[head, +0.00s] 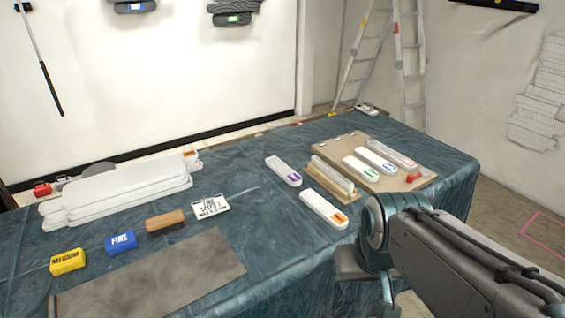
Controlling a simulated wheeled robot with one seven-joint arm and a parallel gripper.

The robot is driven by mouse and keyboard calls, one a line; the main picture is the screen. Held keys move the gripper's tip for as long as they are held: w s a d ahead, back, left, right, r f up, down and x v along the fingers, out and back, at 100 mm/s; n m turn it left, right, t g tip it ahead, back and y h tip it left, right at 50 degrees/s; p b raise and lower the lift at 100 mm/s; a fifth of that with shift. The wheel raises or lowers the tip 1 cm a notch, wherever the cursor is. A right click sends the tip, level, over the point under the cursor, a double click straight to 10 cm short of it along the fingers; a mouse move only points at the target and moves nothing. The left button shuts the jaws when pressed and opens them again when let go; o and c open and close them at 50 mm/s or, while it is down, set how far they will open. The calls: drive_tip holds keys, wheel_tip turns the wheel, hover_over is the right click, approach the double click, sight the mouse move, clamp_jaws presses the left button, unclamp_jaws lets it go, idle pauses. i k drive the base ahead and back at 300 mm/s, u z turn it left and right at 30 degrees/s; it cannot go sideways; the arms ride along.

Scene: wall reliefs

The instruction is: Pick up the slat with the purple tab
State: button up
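The slat with the purple tab (283,170) is white with rounded ends and lies flat on the blue cloth-covered table, near its middle. Its purple tab is at the end nearer me. My gripper (368,276) is at the table's front edge, to the right of this slat and nearer me, clear of it. It is seen partly from behind, and its fingertips are not clear enough to tell whether it is open or shut. A white slat with an orange tab (322,209) lies between the purple-tab slat and my gripper.
A tan board (395,182) at right holds slats with green (361,168), blue (376,160) and red (396,153) tabs. A clear bar on a wooden strip (332,177) lies close right of the purple-tab slat. A brush (166,221) and white stacked boards (115,193) are at left.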

sight(280, 168)
drive_tip(key=z, duration=0.45)
drive_tip(key=k, duration=0.55)
drive_tip(key=z, duration=0.6)
drive_tip(key=i, duration=1.2)
drive_tip(key=u, duration=1.25)
drive_tip(key=i, duration=0.4)
drive_tip(key=u, duration=0.4)
